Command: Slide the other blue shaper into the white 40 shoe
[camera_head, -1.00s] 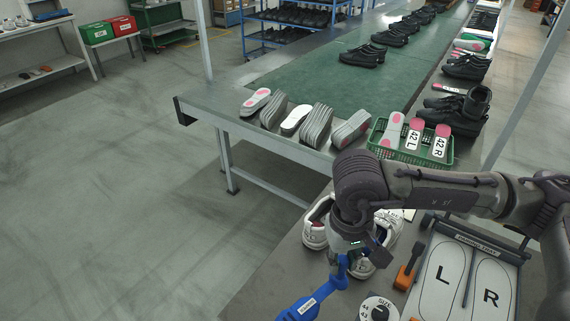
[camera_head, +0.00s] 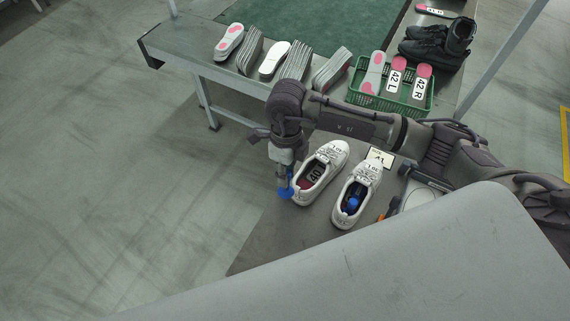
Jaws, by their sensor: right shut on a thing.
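Two white shoes stand side by side on the grey bench. The left white shoe (camera_head: 334,157) has an open collar with a dark "40" insole showing and no blue shaper visible in it. The right white shoe (camera_head: 367,176) has a blue shaper (camera_head: 352,204) inside its opening. My right gripper (camera_head: 284,182) is shut on the other blue shaper (camera_head: 286,193), just left of the left shoe's heel. Only a small blue part of this shaper shows, and I cannot tell whether it touches the shoe. My left gripper is not in view.
A small card (camera_head: 379,158) lies behind the right shoe. A green basket (camera_head: 361,98) with insoles marked 42 L and 42 R stands on the long table behind, beside rows of insoles (camera_head: 250,53) and black shoes (camera_head: 427,50). The bench's near part is hidden.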

